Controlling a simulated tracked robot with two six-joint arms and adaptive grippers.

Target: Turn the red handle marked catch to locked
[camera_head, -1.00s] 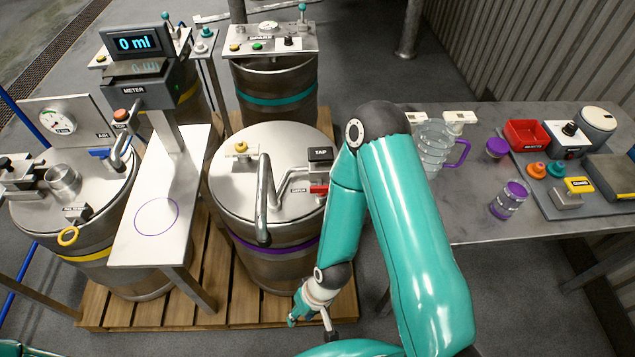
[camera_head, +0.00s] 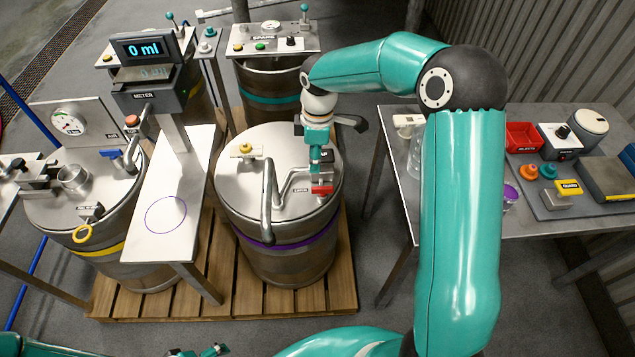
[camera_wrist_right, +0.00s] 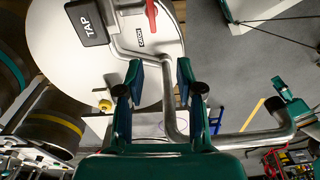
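The red catch handle (camera_head: 322,190) is a small lever on the right part of the purple-banded drum's lid (camera_head: 246,182). Its label (camera_wrist_right: 140,30) sits beside it in the right wrist view, where the red handle (camera_wrist_right: 151,15) is near the top edge. My right gripper (camera_head: 317,165) hangs over the lid just behind the red handle and covers part of the TAP block (camera_head: 327,157). The handle lies beyond the fingertips. Part of my left gripper (camera_head: 207,352) shows at the bottom edge, mostly cut off.
A bent metal pipe (camera_head: 267,205) stands on the lid left of the handle. The meter stand (camera_head: 165,205) is further left. The bench (camera_head: 395,175) at right holds a red bin (camera_head: 523,137) and a jug (camera_head: 414,155), partly hidden by my arm.

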